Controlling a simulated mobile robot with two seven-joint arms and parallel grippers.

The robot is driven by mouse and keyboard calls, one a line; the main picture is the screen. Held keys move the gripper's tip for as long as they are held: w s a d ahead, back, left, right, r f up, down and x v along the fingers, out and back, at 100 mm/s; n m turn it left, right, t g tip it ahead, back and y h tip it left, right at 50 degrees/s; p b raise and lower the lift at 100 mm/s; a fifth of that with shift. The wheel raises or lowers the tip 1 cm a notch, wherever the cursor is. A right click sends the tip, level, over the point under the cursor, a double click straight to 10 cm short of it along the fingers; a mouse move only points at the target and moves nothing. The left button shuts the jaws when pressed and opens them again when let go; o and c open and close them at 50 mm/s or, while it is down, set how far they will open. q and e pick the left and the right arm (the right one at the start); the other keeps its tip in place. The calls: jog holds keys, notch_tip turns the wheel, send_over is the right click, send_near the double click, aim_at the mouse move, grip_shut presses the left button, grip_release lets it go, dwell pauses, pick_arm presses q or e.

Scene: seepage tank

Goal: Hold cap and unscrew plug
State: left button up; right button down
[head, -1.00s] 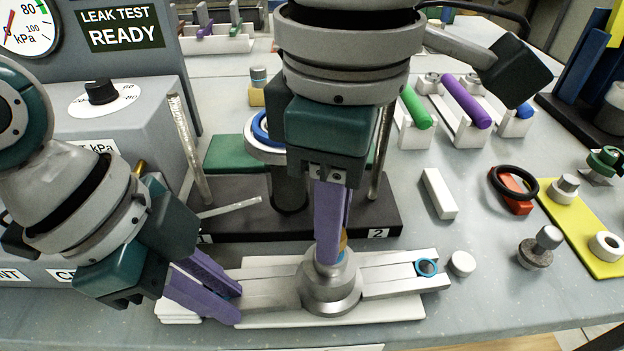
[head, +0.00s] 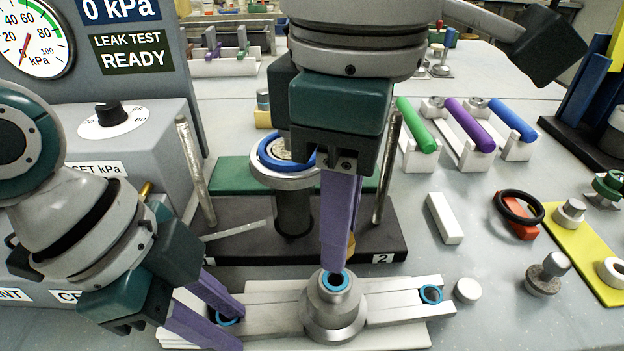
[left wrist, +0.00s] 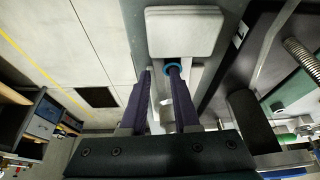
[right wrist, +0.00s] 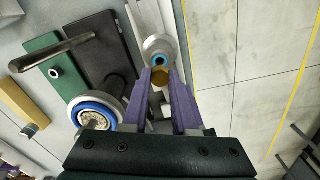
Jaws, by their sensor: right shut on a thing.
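The silver cap (head: 333,310) is a round stepped hub with a blue-ringed opening on top, set across a pale bar on the bench. My right gripper (head: 337,262) is above the hub, shut on the brass plug (right wrist: 160,77). The plug is mostly hidden behind the purple fingers in the head view; the right wrist view shows it between the fingertips, with the hub's blue ring beyond. My left gripper (head: 241,325) is at the bar's left end; its fingers are apart, near a blue ring (head: 228,320). The left wrist view also shows this ring (left wrist: 172,68), partly covered by a finger.
A black stand (head: 290,245) with a post and blue-ringed top is just behind the cap. The gauge box (head: 110,140) is at left. A white block (head: 444,218), black ring (head: 520,207), knurled plug (head: 545,275) and yellow plate (head: 585,235) lie at right.

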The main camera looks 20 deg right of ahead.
pick_arm(q)
jog(key=o, duration=0.3)
